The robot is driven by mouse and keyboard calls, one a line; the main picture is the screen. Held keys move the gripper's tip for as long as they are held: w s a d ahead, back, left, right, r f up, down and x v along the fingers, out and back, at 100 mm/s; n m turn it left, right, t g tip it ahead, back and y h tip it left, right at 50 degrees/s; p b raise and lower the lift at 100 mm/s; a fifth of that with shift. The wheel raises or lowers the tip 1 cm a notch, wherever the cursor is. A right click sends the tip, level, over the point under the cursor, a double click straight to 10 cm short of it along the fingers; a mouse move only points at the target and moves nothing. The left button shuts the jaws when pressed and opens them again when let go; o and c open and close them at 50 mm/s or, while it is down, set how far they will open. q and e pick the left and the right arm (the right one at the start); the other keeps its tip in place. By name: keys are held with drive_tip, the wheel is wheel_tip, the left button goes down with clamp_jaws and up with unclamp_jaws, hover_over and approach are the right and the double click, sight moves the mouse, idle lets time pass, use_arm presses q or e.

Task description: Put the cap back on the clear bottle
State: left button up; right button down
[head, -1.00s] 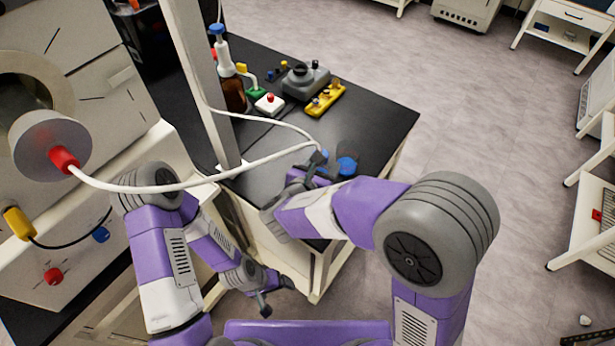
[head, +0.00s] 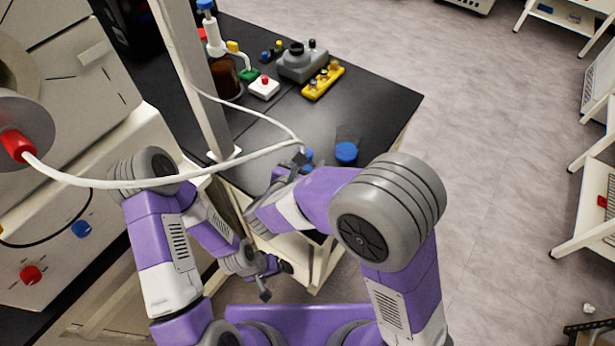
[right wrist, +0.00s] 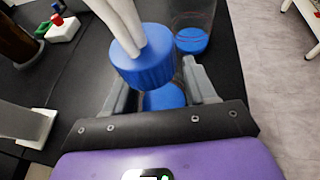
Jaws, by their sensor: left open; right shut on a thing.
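My right gripper (head: 296,166) is over the near end of the black bench. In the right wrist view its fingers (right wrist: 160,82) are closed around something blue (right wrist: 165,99). A ribbed blue cap (right wrist: 145,68) with white tubes rising from it sits just above and in front of the fingers. Whether the blue part below belongs to this cap I cannot tell. A clear bottle (right wrist: 194,14) with blue at its bottom stands beyond the fingers, apart from them. Its blue part (head: 346,153) shows right of my right gripper in the head view. My left gripper (head: 274,280) is open and empty, low beside the bench.
A white hose (head: 150,183) runs from the machine at left to my right gripper. A post (head: 197,90) rises from the bench. A brown bottle (head: 224,80), a grey device (head: 302,62) and a yellow block (head: 322,81) stand farther back. The bench's right side is clear.

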drive_tip(key=shift+f, duration=0.1)
drive_tip(key=shift+f+b, duration=0.75)
drive_tip(key=shift+f, duration=1.05)
drive_tip(key=shift+f, duration=0.2)
drive_tip(key=shift+c, duration=1.8)
unclamp_jaws()
drive_tip(key=shift+r, duration=0.2)
drive_tip(key=p+v, duration=0.3)
drive_tip(key=v, duration=0.9)
